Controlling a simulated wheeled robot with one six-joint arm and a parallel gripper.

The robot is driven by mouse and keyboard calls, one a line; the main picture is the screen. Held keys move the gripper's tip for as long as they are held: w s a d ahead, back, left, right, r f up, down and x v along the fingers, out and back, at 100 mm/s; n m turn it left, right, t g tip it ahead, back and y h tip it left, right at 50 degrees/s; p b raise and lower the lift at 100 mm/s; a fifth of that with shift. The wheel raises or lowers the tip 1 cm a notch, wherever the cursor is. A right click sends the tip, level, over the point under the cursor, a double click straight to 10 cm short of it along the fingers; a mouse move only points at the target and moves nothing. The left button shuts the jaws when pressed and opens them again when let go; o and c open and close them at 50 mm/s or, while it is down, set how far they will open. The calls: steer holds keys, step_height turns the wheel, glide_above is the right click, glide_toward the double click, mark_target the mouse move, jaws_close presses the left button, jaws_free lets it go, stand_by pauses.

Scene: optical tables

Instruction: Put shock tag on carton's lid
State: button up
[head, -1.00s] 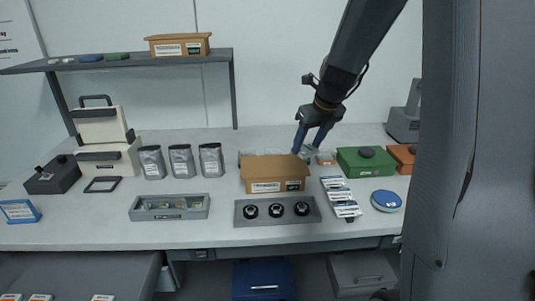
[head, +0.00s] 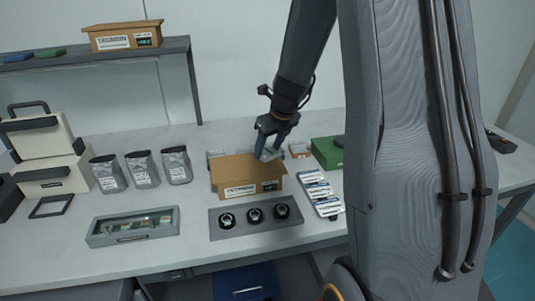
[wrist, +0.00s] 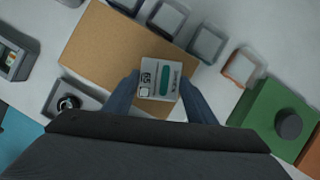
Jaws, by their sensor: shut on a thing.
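The brown carton (head: 232,175) with a flat closed lid stands on the table, its labelled side facing front. My gripper (head: 268,152) is at the back right part of its lid in the head view. In the wrist view my gripper (wrist: 158,92) is shut on the shock tag (wrist: 158,78), a small pale square with dark print and a teal strip. The tag appears over the lid (wrist: 105,45), near one edge. Whether it touches the lid I cannot tell. In the head view the fingers mostly hide the tag.
A grey holder (head: 225,223) with three round black items stands in front of the carton. Label packs (head: 319,193) lie to its right, and a green box (head: 327,152) stands behind them. Small trays (wrist: 207,42) sit behind the carton. Another carton (head: 122,37) is on the shelf.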

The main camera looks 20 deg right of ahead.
steer(key=shift+f, duration=1.2)
steer(key=shift+f, duration=0.15)
steer(key=o, duration=1.1)
steer(key=shift+c, duration=0.2)
